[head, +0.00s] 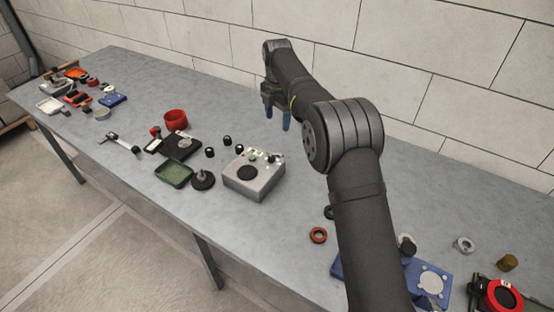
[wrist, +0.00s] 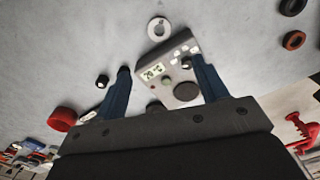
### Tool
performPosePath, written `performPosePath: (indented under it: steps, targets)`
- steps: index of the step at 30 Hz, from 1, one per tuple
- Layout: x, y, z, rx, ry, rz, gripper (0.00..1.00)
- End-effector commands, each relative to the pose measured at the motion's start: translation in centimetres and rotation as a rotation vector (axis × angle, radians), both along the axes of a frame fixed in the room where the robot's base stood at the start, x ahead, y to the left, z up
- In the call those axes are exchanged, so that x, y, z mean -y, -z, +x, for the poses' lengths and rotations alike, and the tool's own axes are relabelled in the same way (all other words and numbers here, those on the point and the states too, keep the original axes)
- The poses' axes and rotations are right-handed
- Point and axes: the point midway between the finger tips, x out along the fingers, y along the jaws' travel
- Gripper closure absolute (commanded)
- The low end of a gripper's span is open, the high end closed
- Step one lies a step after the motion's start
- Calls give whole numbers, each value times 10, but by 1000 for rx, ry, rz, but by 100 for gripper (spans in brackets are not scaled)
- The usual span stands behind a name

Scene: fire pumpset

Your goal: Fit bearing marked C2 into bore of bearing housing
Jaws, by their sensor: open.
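My gripper (head: 277,118) is open and empty, with blue fingers, above the table behind a grey heater box (head: 253,178). In the wrist view its fingertips (wrist: 161,66) stand apart, with the heater box (wrist: 172,64) and its "70 °C" display between and beyond them. A pale metal ring (wrist: 159,28), bearing-like, lies past the box; any marking is too small to read. Another pale ring (head: 465,244) lies at the right in the head view. I cannot tell which is C2. A blue fixture with a pale round face (head: 433,284), partly behind my arm, may be the bearing housing.
An orange ring (head: 318,235) lies on the table (head: 270,240) near its front edge. A green tray (head: 174,173), a red bowl (head: 176,119) and small black parts stand left of the heater. A brown cylinder (head: 507,262) is at the right. My arm hides table behind it.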

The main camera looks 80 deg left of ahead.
Motion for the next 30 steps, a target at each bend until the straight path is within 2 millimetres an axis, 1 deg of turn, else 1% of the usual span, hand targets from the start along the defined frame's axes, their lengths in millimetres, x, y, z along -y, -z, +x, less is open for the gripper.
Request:
performPosePath:
  steps: [1,3,6,9,14,17,20,24,30]
  targets:
    - [0,-2,0,0,-95,1,34]
    - [0,-4,0,0,-231,0,34]
    - [1,-7,0,1,-395,-1,34]
    - [1,-8,0,1,-512,-1,34]
    - [1,-7,0,0,-598,-1,34]
    - [1,5,0,-1,-608,-3,34]
    - [1,25,0,-1,-607,-4,34]
    - [1,57,0,-1,-606,-5,34]
    - [1,96,0,-1,-605,-4,34]
